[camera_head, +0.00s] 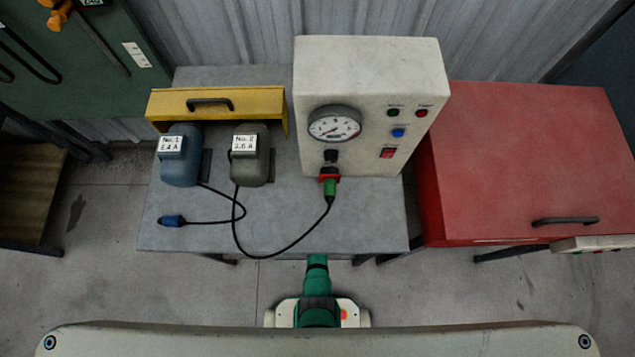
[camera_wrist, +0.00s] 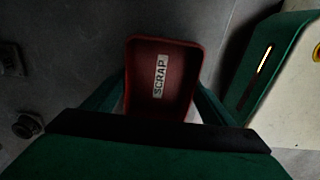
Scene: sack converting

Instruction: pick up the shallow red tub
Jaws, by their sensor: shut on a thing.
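The shallow red tub (camera_wrist: 162,60) is in the middle of the wrist view, with a white label reading SCRAP inside it. My gripper (camera_wrist: 158,104) is shut on the tub, with one green finger at each side of its near part. The near end of the tub is hidden behind the dark bar of my gripper. The tub does not show in the head view, where only part of my green and white arm is seen at the bottom.
A grey table (camera_head: 280,235) holds a cream gauge box (camera_head: 365,70) and two motors, No.1 (camera_head: 181,165) and No.2 (camera_head: 250,165), with cables, under a yellow guard (camera_head: 215,103). A red cabinet (camera_head: 530,160) stands at the right. Grey floor (camera_head: 100,280) is open at the front left.

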